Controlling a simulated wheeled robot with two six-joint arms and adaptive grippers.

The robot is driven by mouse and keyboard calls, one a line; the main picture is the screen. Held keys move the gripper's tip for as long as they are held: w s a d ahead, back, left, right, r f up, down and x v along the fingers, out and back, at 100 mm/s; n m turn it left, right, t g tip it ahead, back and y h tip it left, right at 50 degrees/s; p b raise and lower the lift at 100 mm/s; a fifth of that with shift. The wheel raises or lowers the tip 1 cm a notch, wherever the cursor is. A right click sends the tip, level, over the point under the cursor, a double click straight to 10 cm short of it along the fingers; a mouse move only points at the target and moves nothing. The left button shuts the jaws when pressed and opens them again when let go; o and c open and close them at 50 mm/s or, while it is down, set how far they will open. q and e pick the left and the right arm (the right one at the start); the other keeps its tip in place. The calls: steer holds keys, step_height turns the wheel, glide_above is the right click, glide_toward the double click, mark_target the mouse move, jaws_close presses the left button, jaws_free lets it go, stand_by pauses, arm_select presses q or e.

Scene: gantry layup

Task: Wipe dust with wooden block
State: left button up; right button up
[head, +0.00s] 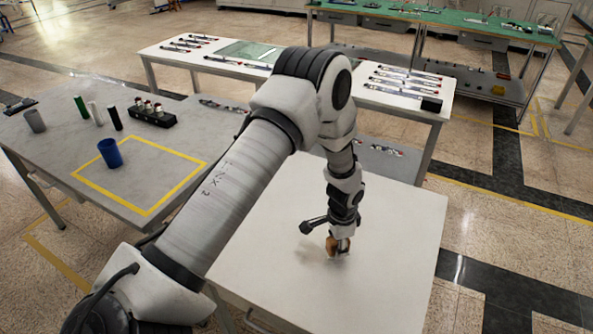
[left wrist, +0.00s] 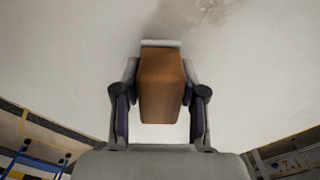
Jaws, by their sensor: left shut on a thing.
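My left gripper (head: 339,243) points down at the white table (head: 390,270) and is shut on a brown wooden block (head: 331,244). In the left wrist view the block (left wrist: 162,85) sits between the two fingers of the gripper (left wrist: 160,105), with a pale strip along its far end. The block is at or just above the table top; I cannot tell whether it touches. A faint brownish dust patch (left wrist: 205,12) shows on the white surface beyond the block in the left wrist view. My right gripper is not in view.
A grey table (head: 50,150) at the left holds a blue cup (head: 110,153), several cylinders and a black rack (head: 152,115) near a yellow taped square. A white table (head: 400,98) with tools stands behind.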

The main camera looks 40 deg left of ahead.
arm_select(q)
steer(key=shift+s+a+r+p, duration=0.1)
steer(key=shift+r+p, duration=0.2)
steer(key=shift+r, duration=0.2)
steer(key=shift+s+a+r+p, duration=0.1)
steer(key=shift+r+p, duration=0.15)
steer(key=shift+r, duration=0.25)
steer(key=shift+w+d+r+p, duration=0.1)
steer(key=shift+r+p, duration=0.4)
steer(key=shift+r, duration=0.1)
steer(key=shift+w+d+r+p, duration=0.1)
steer(key=shift+r+p, duration=0.35)
steer(key=shift+r, duration=0.1)
steer(key=shift+s+a+r+p, duration=0.1)
steer(key=shift+a+r+p, duration=0.05)
steer(key=shift+r+p, duration=0.35)
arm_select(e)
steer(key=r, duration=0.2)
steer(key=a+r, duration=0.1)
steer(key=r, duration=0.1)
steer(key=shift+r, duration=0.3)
